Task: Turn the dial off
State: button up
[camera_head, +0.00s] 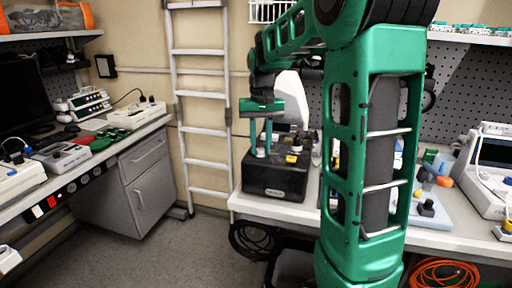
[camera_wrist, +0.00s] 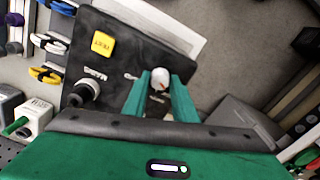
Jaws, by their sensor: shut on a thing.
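The black control box (camera_head: 275,185) stands on the white bench in the head view. Its dark face (camera_wrist: 120,58) fills the upper left of the wrist view. The white dial (camera_wrist: 160,76), with a small orange-red mark, sits on this face near its edge. My gripper (camera_wrist: 160,84) has its two green fingers on either side of the dial and is shut on it. In the head view my gripper (camera_head: 260,148) points down at the box's left part. The fingers hide some of the dial's sides and nearby lettering.
A yellow button (camera_wrist: 101,43) and a black knob or connector (camera_wrist: 84,92) sit on the same face beside the dial. A white device (camera_head: 293,100) stands behind the box. A ladder (camera_head: 203,130) leans against the wall to the left.

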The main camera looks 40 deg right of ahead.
aim_at(260, 149)
jog(key=shift+w+d+n, duration=0.1)
jog(key=shift+n, duration=0.3)
jog(key=o, duration=1)
jog(key=shift+o, duration=0.2)
notch_tip(260, 149, up, 11)
jog(key=shift+f, duration=0.15)
